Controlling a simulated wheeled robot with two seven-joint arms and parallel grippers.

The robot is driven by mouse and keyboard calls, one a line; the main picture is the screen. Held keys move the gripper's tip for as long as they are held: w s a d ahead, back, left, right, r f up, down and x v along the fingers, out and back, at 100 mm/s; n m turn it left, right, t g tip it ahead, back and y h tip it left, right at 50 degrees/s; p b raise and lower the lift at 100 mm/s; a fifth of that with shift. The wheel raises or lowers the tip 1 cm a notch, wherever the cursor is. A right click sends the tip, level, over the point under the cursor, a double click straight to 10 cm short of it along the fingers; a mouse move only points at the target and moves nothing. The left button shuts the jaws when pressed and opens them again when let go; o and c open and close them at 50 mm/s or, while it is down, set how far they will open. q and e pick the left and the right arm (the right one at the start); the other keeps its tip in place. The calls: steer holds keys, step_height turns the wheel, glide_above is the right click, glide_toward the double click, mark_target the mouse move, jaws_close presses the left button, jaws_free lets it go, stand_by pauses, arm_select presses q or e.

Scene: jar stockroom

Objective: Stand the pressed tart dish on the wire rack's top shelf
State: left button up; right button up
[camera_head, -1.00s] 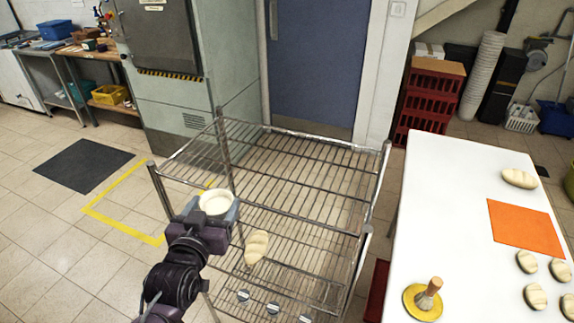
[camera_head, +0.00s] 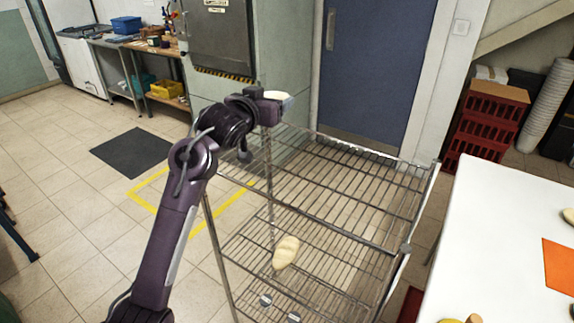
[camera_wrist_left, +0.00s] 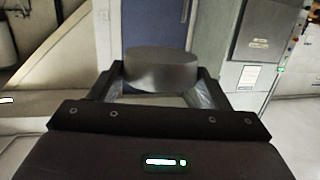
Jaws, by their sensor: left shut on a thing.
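In the left wrist view the dish (camera_wrist_left: 160,68) shows as a grey round side between the two fingers. The wire rack's top shelf (camera_head: 345,185) is bare metal wire, and I see nothing standing on it. My forearm hides part of the rack's left side. My right gripper is not in view.
A pale loaf (camera_head: 286,252) lies on a lower shelf of the rack. A white table (camera_head: 495,215) with an orange mat (camera_head: 558,265) stands close on the right. A blue door (camera_head: 375,70) and a grey cabinet (camera_head: 222,38) are behind the rack.

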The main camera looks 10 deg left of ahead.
arm_select(q)
steer(key=p, duration=0.2)
glide_above(272, 169)
step_height(272, 169, down, 12)
steer(key=shift+f, duration=0.25)
step_height(272, 169, down, 4)
steer(key=shift+f, duration=0.2)
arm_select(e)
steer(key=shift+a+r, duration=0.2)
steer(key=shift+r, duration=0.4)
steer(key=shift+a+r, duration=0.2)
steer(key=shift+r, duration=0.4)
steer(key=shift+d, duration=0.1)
arm_select(q)
steer(key=o, duration=1)
steer(key=shift+f, duration=0.15)
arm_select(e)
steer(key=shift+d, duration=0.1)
